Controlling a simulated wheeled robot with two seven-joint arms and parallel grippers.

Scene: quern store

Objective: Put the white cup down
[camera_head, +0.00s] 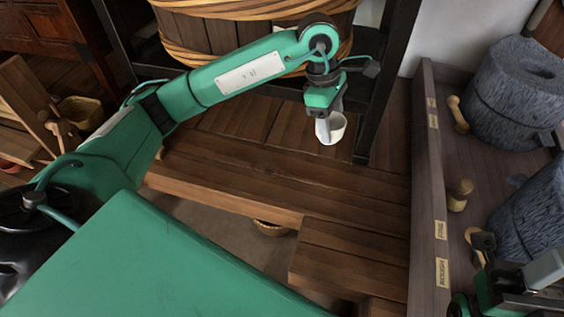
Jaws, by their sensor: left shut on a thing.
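The white cup (336,129) is small and shows below my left gripper (323,118), near the top middle of the view. My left gripper is shut on the cup, and its fingers hide part of the cup's left side. The cup is over a brown plank surface (270,165); I cannot tell whether it touches it. My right gripper (510,270) shows only in part at the lower right corner, and its fingertips are not clear.
A large wooden tub with woven bands (205,32) stands behind the cup, with a dark upright post (388,80) beside it. At right, a low-walled wooden bench (424,170) holds grey millstones (510,95). A lower plank step (345,262) is clear.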

